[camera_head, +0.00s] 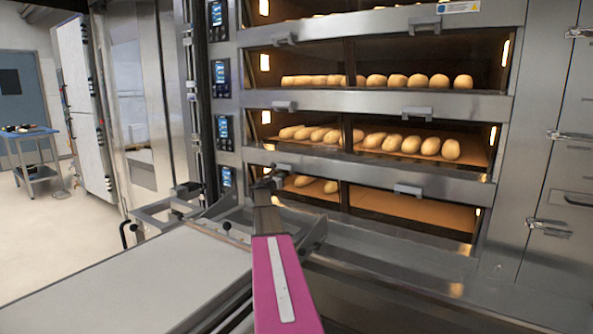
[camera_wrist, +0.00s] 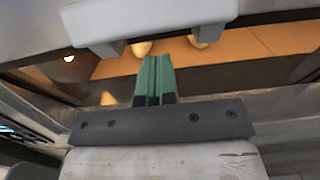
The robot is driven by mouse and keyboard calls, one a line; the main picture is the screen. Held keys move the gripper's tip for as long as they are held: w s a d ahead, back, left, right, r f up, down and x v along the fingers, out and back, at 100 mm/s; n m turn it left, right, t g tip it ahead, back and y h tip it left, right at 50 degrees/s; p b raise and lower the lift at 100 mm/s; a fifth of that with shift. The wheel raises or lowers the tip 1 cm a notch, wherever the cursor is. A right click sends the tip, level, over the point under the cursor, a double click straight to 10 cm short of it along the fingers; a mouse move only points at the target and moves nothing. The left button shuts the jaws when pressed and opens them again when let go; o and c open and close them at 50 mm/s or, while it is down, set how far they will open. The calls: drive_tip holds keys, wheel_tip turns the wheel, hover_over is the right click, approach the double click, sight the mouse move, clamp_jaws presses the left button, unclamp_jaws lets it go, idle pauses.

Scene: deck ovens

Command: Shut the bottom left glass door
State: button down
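The bottom left opening of the deck oven (camera_head: 315,190) shows a tan deck and rolls inside. Its metal handle (camera_wrist: 150,20) spans the top of the wrist view, with two legs pointing down. I cannot clearly make out the glass or the exact tilt of the door. My gripper (camera_wrist: 153,72) has its green fingers together with nothing between them. The fingertips are just below the handle, between its legs; I cannot tell whether they touch the door. In the head view my gripper (camera_head: 268,180) covers the left part of this opening and its handle.
The bottom right opening (camera_head: 410,207) has its own handle (camera_head: 408,190) and an empty deck. Decks above hold rolls (camera_head: 410,143). A flat loading table (camera_head: 150,280) lies at the lower left. A steel cabinet (camera_head: 560,200) stands at the right. Open floor (camera_head: 50,235) is at the far left.

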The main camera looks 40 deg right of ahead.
drive_tip(key=f+v, duration=0.1)
drive_tip(key=v, duration=0.6)
drive_tip(key=shift+d, duration=0.1)
idle(1.1)
